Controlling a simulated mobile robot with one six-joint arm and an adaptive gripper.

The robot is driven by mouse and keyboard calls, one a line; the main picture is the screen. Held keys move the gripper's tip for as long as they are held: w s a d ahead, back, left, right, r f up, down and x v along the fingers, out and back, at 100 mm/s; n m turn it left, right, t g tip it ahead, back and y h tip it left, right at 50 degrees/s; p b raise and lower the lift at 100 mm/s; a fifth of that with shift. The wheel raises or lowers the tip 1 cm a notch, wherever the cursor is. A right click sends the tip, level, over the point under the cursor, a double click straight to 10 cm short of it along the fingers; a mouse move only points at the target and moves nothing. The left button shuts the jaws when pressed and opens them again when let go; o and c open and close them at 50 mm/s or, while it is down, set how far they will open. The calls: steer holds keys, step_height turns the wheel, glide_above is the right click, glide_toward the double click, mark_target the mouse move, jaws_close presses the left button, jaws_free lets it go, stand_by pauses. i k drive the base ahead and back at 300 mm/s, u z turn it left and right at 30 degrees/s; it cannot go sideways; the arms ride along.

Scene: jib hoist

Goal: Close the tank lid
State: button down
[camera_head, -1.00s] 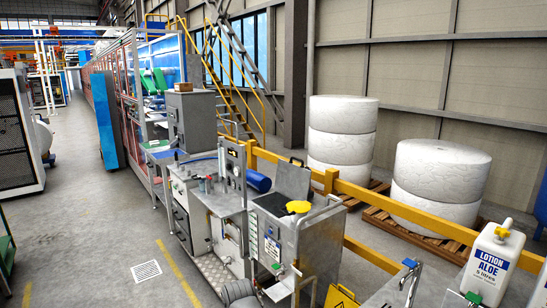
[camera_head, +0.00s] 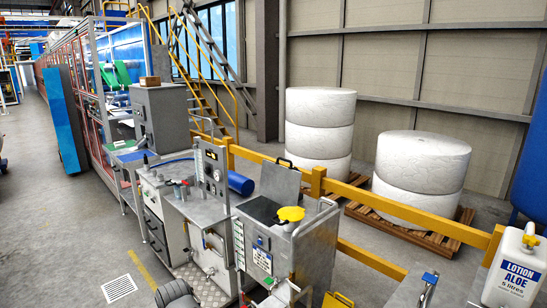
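The tank (camera_head: 285,245) is a grey metal cabinet right of the control bench. Its grey lid (camera_head: 278,183) stands raised at the back of the tank top, with a dark handle at its upper edge. The dark opening (camera_head: 262,211) shows in front of the lid. A yellow round piece (camera_head: 291,214) sits at the right of the opening.
A yellow rail (camera_head: 385,260) runs behind the tank, with white rolls (camera_head: 421,170) on pallets beyond it. A control bench (camera_head: 190,220) adjoins the tank on the left. A lotion bottle (camera_head: 514,267) stands at the lower right. Grey floor is free at the lower left.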

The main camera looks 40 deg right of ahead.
mark_target(279, 183)
steer(key=z, duration=0.15)
steer(key=i, duration=1.25)
steer(key=z, duration=0.45)
